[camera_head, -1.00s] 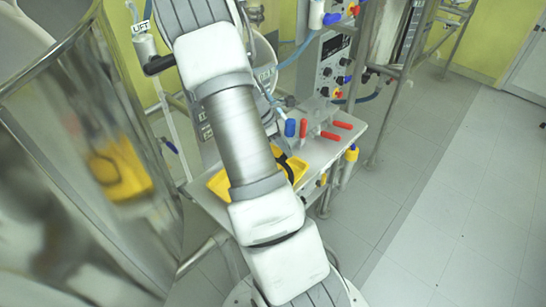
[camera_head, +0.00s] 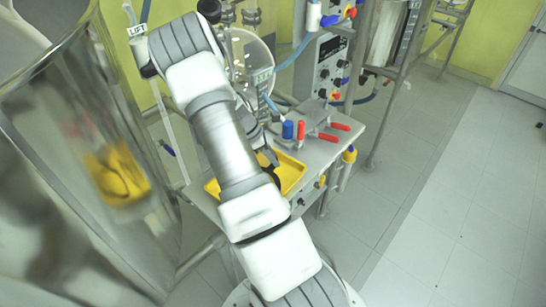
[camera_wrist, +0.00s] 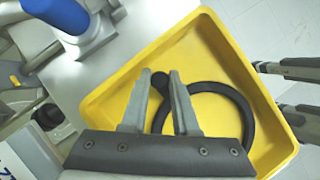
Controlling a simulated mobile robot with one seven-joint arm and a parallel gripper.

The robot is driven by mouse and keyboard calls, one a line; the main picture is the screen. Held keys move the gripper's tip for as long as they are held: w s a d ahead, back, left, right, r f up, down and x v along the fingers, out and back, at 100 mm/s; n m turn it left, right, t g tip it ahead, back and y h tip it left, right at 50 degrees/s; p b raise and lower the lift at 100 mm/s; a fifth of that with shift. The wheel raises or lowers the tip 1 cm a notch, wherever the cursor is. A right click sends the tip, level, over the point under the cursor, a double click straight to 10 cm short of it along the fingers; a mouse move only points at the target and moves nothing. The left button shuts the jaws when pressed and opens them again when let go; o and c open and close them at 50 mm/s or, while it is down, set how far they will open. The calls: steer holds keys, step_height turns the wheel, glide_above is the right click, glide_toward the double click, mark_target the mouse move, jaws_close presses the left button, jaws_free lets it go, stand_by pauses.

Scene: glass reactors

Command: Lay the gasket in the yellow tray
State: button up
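The gasket (camera_wrist: 249,115) is a black ring with a small round tab. In the wrist view it is over the floor of the yellow tray (camera_wrist: 110,92), towards its right side. My gripper (camera_wrist: 161,77) points down over the tray, and its two fingertips sit close on either side of the tab, seemingly shut on it. Whether the ring touches the tray floor is hard to tell. In the head view, the yellow tray (camera_head: 290,172) is on the bench, partly behind my arm. A small dark part of the gasket (camera_head: 273,177) shows there, and my gripper is mostly hidden.
A blue-topped item (camera_wrist: 65,15) stands beyond the tray's upper left edge in the wrist view. Red-handled clamps (camera_head: 330,132) are on the bench (camera_head: 318,155) behind the tray. A large shiny vessel (camera_head: 85,160) stands close on the left. The floor at right is clear.

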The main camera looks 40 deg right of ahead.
steer(key=shift+o, duration=0.8)
steer(key=shift+r, duration=0.15)
steer(key=v, duration=1.2)
steer(key=shift+p, duration=0.35)
steer(key=shift+s, duration=0.15)
